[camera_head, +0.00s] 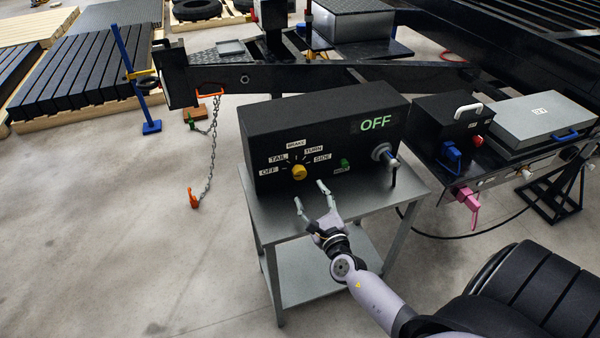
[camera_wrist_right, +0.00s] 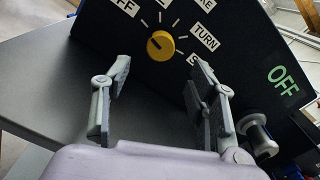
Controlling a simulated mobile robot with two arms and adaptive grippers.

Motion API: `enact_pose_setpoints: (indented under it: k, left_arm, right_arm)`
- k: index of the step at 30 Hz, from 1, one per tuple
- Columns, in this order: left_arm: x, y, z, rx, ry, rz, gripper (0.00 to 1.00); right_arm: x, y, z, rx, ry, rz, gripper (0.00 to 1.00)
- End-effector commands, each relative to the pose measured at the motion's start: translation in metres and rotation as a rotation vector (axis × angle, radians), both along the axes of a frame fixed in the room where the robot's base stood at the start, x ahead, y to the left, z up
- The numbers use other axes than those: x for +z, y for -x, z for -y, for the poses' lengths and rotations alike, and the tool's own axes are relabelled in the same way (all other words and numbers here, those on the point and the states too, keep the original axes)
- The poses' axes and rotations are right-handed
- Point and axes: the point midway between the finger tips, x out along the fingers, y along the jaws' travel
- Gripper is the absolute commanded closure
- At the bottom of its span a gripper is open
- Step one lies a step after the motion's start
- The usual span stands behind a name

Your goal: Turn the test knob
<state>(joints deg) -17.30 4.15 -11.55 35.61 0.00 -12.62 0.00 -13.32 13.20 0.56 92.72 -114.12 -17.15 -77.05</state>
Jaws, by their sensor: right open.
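The yellow test knob (camera_head: 299,172) is on the front of a black tester box (camera_head: 330,115) in the head view. Labels OFF, TAIL, BRAKE, TURN and SIDE fan around it, and a green display reads OFF. In the right wrist view the knob (camera_wrist_right: 160,46) shows a dark pointer mark toward the OFF side. My right gripper (camera_head: 310,194) is open and empty, in front of and a little below the knob, apart from it. In the wrist view its fingers (camera_wrist_right: 158,85) stand on either side below the knob. My left gripper is not in view.
The box stands on a grey metal cart (camera_head: 400,190). A green switch (camera_head: 345,163) and a round connector (camera_head: 382,152) sit right of the knob. A black trailer frame (camera_head: 300,78) runs behind. A chain (camera_head: 213,140) hangs at left. The floor left of the cart is clear.

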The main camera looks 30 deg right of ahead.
Motion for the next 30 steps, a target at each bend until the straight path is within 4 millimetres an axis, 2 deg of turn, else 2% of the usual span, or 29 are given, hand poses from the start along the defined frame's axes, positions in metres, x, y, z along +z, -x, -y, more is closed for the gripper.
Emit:
enact_pose_setpoints:
  k: [1, 6, 12, 18, 26, 30]
  left_arm:
    - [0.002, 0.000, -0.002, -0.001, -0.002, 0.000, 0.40]
    - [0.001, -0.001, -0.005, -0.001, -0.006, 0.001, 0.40]
    - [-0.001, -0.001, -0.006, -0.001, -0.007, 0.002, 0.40]
    - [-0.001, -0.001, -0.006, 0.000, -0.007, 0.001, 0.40]
    - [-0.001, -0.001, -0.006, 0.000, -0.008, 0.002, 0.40]
    - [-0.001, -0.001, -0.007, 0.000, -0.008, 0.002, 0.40]
  right_arm:
    - [0.003, -0.013, 0.003, -0.002, 0.001, 0.003, 0.47]
    - [0.001, -0.048, 0.012, 0.000, 0.000, 0.001, 0.47]
    - [0.000, -0.079, 0.020, -0.001, 0.001, 0.000, 0.47]
    - [-0.001, -0.093, 0.023, 0.000, -0.001, -0.001, 0.47]
    - [-0.001, -0.094, 0.023, 0.000, 0.000, -0.001, 0.47]
    - [-0.001, -0.094, 0.023, 0.000, -0.001, -0.001, 0.54]
